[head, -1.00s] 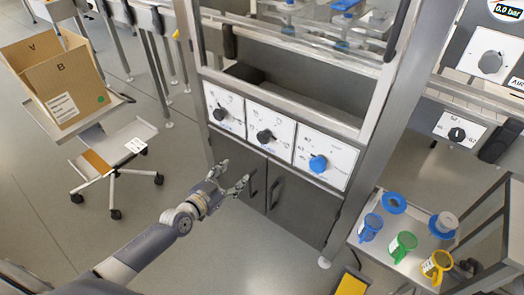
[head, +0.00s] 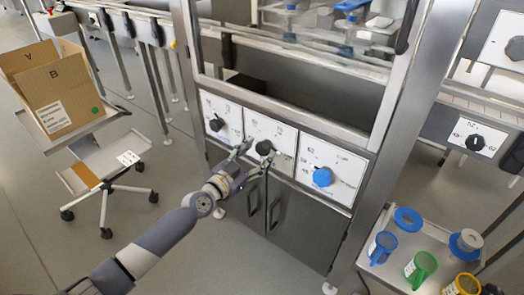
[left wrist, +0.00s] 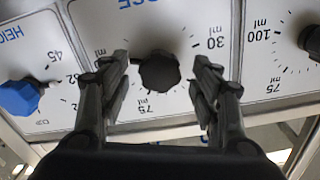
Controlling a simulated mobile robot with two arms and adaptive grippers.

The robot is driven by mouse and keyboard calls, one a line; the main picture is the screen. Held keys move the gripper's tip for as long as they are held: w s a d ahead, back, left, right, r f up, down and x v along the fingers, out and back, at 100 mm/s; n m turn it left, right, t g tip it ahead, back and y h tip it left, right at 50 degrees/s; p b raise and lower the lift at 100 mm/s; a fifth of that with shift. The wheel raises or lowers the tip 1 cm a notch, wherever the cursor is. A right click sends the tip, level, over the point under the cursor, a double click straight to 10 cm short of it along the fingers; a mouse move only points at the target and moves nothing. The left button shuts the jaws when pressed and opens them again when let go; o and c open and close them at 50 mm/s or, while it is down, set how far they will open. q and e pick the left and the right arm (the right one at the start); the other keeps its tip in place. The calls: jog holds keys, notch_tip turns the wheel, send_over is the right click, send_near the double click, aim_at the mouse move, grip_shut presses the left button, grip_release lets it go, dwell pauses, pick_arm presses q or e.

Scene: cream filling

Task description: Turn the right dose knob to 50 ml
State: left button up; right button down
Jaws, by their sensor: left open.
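The right dose knob (head: 264,147) is the black knob on the middle white panel of the machine front. In the left wrist view the same dark, faceted knob (left wrist: 158,72) shows upside down, with ml marks around it. Its pointer cannot be read clearly. My left gripper (head: 257,152) is open at this panel. In the left wrist view its two fingers (left wrist: 161,65) stand on either side of the knob with gaps to it. I cannot tell how deep the fingertips reach around it. My right gripper is not in view.
Another black knob (head: 216,123) is on the left panel and a blue height knob (head: 322,177) on the right panel. Cabinet doors with handles (head: 274,212) lie below. A cart with blue, green (head: 420,266) and yellow funnels stands at right. A cardboard box (head: 60,85) is at left.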

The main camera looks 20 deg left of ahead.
pick_arm(q)
jog(key=shift+x, duration=1.4)
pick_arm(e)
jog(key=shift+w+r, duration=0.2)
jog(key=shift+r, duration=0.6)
pick_arm(q)
jog(key=shift+c, duration=0.4)
jog(key=c, duration=1)
